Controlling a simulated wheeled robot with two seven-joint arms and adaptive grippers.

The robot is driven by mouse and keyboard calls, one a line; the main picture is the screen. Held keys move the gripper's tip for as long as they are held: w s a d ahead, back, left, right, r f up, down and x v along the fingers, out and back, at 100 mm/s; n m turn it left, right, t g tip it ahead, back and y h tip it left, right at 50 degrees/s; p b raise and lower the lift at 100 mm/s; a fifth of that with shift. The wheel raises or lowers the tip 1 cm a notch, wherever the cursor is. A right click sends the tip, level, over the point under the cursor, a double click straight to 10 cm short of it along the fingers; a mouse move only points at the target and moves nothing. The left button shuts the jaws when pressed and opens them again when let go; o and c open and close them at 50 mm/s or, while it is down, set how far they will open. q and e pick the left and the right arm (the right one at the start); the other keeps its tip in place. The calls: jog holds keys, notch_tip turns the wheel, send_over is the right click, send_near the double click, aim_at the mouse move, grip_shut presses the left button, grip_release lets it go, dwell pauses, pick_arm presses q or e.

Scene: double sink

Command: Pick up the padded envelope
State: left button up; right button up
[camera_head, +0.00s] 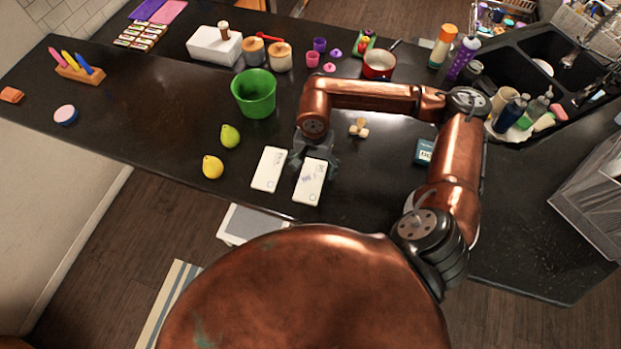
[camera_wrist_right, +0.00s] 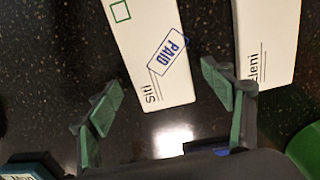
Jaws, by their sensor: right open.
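Two white envelopes lie flat on the dark counter. The right-hand envelope (camera_head: 309,187) has a blue "PAID" stamp and the name "Siti"; it also shows in the right wrist view (camera_wrist_right: 145,35). The left-hand envelope (camera_head: 268,169) lies beside it, with a name ending "eleni" in the right wrist view (camera_wrist_right: 266,40). I cannot tell which is padded. My right gripper (camera_head: 317,160) is above the far end of the stamped envelope. In the wrist view its open fingers (camera_wrist_right: 161,80) are spread on either side of that envelope's end, with nothing held. My left gripper does not show.
A yellow pear (camera_head: 213,167) and a green pear (camera_head: 230,136) lie left of the envelopes. A green bucket (camera_head: 254,95) stands behind them. A wooden item (camera_head: 358,128) and a teal box (camera_head: 425,151) are to the right. The counter's front edge is close by.

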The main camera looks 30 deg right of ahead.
jog(key=shift+f, duration=0.35)
jog(key=shift+c, duration=0.3)
jog(key=c, duration=1.1)
